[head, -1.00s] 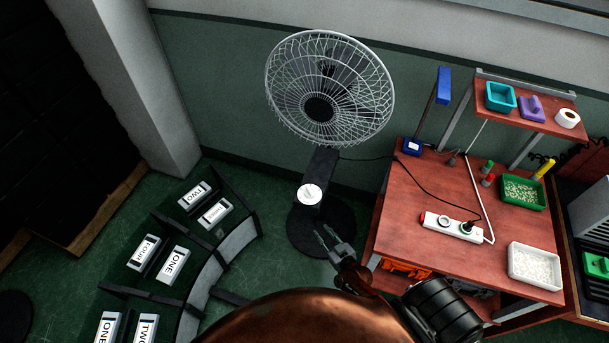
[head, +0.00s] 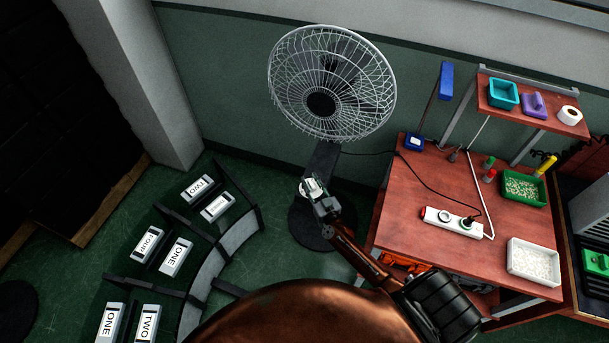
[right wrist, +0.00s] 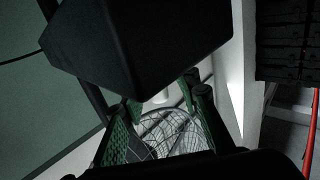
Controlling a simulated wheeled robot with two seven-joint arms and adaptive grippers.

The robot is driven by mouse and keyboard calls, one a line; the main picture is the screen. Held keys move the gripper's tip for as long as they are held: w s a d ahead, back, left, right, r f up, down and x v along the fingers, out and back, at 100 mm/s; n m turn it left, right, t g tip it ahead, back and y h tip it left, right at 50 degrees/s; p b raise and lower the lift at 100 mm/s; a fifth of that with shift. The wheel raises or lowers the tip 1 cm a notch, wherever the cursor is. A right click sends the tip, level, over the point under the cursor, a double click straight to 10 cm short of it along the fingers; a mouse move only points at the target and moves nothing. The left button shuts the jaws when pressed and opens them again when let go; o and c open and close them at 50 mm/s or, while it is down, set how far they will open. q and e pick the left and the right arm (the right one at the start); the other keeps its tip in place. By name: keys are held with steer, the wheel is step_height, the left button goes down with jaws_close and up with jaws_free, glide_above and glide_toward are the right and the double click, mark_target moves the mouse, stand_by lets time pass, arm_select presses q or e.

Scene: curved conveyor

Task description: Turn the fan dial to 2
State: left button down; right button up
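The fan (head: 331,85) stands on the floor by the wall, with a white wire cage and a black post. Its white dial (head: 313,187) is on the post and is partly hidden by my right gripper (head: 314,190). The dial's marking cannot be read. My right gripper is at the dial, with its fingers apart on either side of it. In the right wrist view, the green-padded fingers (right wrist: 162,108) are spread, with a small white part and the fan's cage (right wrist: 170,132) visible between them. My left gripper is not in view.
A red workbench (head: 400,225) stands to the right, with a power strip (head: 452,222), a white tray (head: 534,282) and a green tray (head: 546,193). The curved conveyor (head: 238,232) with several labelled boxes is at the left. A black cable runs from the fan to the bench.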

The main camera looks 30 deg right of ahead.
steer(key=shift+w+d+f+b, duration=0.1)
steer(key=shift+w+b, duration=0.4)
steer(key=shift+w, duration=1.75)
jaws_close()
